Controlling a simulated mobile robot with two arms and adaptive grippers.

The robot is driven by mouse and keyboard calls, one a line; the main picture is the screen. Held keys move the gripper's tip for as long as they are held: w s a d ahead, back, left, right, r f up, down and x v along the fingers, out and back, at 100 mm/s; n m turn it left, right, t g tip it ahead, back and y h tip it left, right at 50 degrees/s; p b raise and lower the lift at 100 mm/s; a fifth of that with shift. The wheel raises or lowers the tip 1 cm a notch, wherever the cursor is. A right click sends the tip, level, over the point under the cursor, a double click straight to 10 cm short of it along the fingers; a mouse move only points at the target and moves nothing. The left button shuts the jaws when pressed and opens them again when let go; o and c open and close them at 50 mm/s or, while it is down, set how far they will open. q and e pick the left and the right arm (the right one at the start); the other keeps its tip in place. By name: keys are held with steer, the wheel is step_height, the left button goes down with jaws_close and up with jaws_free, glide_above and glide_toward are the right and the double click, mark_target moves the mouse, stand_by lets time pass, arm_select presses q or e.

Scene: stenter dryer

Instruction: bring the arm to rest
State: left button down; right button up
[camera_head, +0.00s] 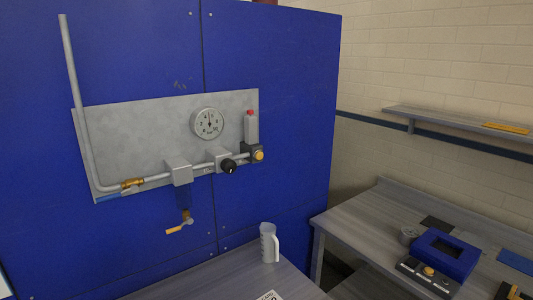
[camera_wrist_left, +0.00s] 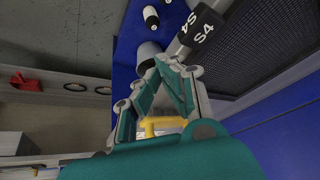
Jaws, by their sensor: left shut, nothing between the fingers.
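My left gripper (camera_wrist_left: 165,68) shows only in the left wrist view. Its teal-padded fingers come together near the picture's middle, shut with nothing held between them. A grey rounded part (camera_wrist_left: 148,53) lies just beyond the fingertips; I cannot tell whether they touch it. My right gripper is in neither view, and no arm shows in the head view.
In the head view a blue cabinet (camera_head: 290,100) carries a grey panel (camera_head: 140,125) with a gauge (camera_head: 208,123), valves and pipe. A jug (camera_head: 269,243) stands on a table below. A bench (camera_head: 370,215) holds a blue box (camera_head: 445,255). A black S4-labelled part (camera_wrist_left: 203,30) is near the gripper.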

arm_select(q)
steer(key=s+a+g, duration=0.1)
steer(key=s+g, duration=0.1)
steer(key=s, duration=0.5)
step_height(320, 180, down, 32)
steer(key=s+g+b, duration=0.1)
steer(key=s+b, duration=0.1)
steer(key=s, duration=0.1)
steer(key=s+a+f+g, duration=0.1)
steer(key=s+a+f, duration=0.2)
steer(key=s+f, duration=1)
steer(key=shift+s, duration=0.75)
stand_by(0.7)
